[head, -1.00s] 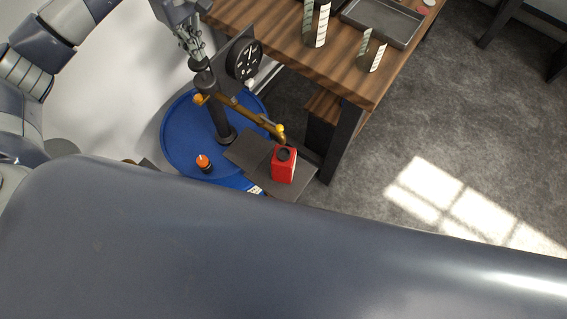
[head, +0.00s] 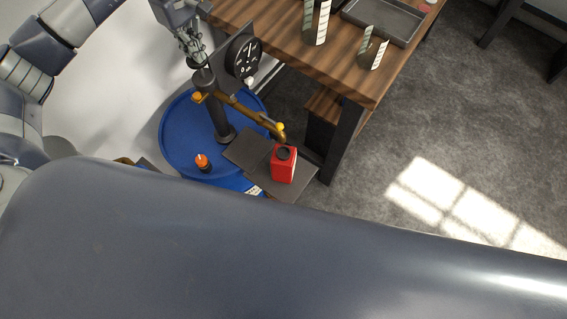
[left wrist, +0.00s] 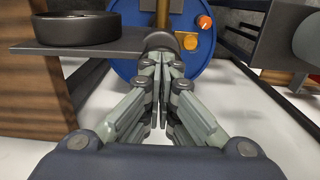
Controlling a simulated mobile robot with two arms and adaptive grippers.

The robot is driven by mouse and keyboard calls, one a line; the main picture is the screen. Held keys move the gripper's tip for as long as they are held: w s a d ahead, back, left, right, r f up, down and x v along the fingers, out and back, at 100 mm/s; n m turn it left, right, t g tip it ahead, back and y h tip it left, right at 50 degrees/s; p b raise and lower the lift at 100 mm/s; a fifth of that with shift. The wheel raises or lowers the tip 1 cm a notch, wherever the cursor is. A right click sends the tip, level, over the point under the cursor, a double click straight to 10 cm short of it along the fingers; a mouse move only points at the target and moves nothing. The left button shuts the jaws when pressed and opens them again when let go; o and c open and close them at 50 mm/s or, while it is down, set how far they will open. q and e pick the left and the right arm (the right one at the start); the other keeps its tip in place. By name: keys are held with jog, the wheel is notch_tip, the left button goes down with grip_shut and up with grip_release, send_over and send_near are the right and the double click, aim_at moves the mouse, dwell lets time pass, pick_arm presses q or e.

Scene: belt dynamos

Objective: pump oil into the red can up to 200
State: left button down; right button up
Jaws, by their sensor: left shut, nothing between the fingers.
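The red can (head: 284,165) with a dark round top stands upright on a dark plate (head: 306,186), beneath the outlet end of a brass spout (head: 247,112). The spout comes off a dark pump column (head: 218,112) on the blue drum (head: 176,137). A black dial (head: 243,57) with white marks is mounted by the column; its reading is too small to tell. My left gripper (head: 196,55) is shut and empty at the top of the pump. In the left wrist view its closed fingertips (left wrist: 163,62) are close to a dark pump part (left wrist: 160,40); contact is unclear. My right gripper is out of view.
A wooden table (head: 290,55) beside the pump holds a grey tray (head: 383,20) and metal pieces. My large grey body part hides the lower head view. Open floor lies at the right.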

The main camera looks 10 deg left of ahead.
pick_arm(q)
jog(key=shift+f+b, duration=0.35)
jog(key=shift+f, duration=0.15)
notch_tip(320, 180, up, 9)
jog(key=p, duration=0.5)
jog(key=shift+f, duration=0.15)
dwell(0.4)
notch_tip(320, 180, up, 12)
dwell(0.4)
jog(key=shift+f, duration=0.1)
dwell(0.7)
